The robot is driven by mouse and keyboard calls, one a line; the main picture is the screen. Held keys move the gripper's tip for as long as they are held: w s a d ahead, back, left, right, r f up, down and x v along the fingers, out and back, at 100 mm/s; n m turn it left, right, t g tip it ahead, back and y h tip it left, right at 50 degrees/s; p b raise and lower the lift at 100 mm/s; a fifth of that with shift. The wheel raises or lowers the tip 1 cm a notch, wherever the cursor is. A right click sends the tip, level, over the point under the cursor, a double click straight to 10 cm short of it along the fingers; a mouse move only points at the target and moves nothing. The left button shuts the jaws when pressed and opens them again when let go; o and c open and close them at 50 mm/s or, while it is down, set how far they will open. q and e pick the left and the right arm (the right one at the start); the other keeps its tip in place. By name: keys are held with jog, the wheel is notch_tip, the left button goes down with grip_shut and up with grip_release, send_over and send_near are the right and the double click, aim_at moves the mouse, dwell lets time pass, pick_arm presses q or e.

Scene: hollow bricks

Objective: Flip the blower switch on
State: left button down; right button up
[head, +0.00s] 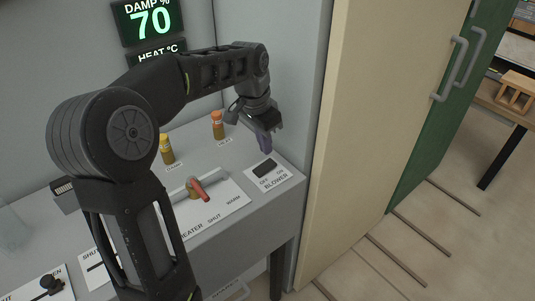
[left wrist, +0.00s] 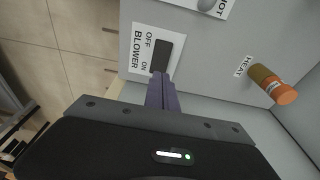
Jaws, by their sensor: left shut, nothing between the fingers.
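The blower switch (head: 265,168) is a black rocker on a white plate lettered OFF, ON and BLOWER, at the right end of the grey counter. In the left wrist view the switch (left wrist: 162,52) lies just beyond my fingertips, which are close to its ON end. My left gripper (head: 264,147) points down, its purple-grey fingers shut and empty. The closed fingers also show in the left wrist view (left wrist: 161,86). I cannot tell whether they touch the switch, or which way the rocker is tipped. My right gripper is out of view.
A red-handled heater lever (head: 199,190) stands left of the switch. An orange-capped bottle (head: 217,125) and a yellow-capped bottle (head: 167,150) stand behind. A wall display (head: 150,22) reads DAMP 70. A cream panel (head: 385,110) rises close on the right of the counter.

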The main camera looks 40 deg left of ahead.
aim_at(268, 163)
pick_arm(q)
jog(key=shift+w+d+f, duration=0.1)
jog(key=shift+w+f, duration=0.1)
jog(key=shift+f, duration=0.85)
jog(key=shift+w+f, duration=0.15)
jog(key=shift+f, duration=0.9)
jog(key=shift+w+p, duration=0.1)
jog(key=shift+p, duration=0.65)
jog(key=shift+d+f+g, duration=0.1)
jog(key=shift+g, duration=0.3)
jog(key=shift+f, duration=0.2)
jog(key=shift+s+a+r, duration=0.2)
jog(key=shift+s+a, duration=0.1)
jog(key=shift+s, duration=0.45)
jog(key=shift+r, duration=0.15)
